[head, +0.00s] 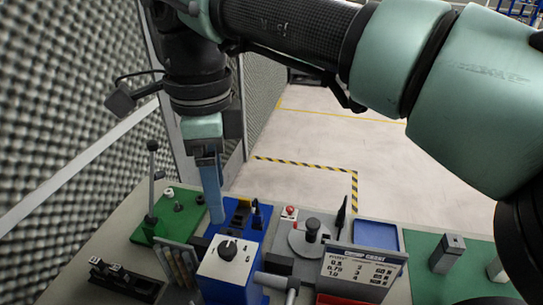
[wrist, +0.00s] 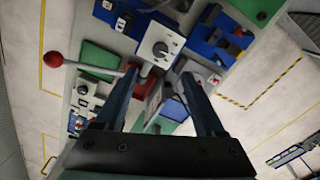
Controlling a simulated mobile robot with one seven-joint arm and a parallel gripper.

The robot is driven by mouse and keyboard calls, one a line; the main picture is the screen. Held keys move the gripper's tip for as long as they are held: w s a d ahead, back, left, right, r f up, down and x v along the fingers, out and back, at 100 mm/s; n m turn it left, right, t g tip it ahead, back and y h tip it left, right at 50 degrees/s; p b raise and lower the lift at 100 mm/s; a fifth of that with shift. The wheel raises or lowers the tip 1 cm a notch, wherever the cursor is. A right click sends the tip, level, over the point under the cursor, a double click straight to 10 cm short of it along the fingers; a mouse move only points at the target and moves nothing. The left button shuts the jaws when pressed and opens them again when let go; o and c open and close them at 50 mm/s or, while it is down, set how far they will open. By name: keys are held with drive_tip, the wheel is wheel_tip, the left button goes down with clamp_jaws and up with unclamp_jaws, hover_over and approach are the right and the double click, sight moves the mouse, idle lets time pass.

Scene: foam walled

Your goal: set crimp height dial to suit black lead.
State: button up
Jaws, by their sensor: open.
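The dial is a black round knob (head: 227,250) on the light top of a blue box, at the front middle in the head view. It also shows in the wrist view as a dark knob (wrist: 161,49) with marks around it. Its setting is too small to read. My gripper (head: 217,221) points down behind and slightly left of the dial box. In the wrist view its two fingers (wrist: 162,73) are apart with nothing held, and the knob shows beyond their tips. A chart card (head: 358,271) with rows of figures stands right of the dial. I cannot pick out a black lead.
A green fixture with an upright lever (head: 151,190) stands at left. A grey round fixture with a black knob (head: 312,230) and a blue tray (head: 376,235) are at right. A red-ended lever (wrist: 53,59) shows at left in the wrist view. A foam wall (head: 70,100) borders the left.

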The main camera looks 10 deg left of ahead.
sight(227, 248)
wheel_tip(227, 248, down, 13)
drive_tip(key=shift+r+p, duration=0.2)
drive_tip(key=shift+p, duration=1)
clamp_jaws()
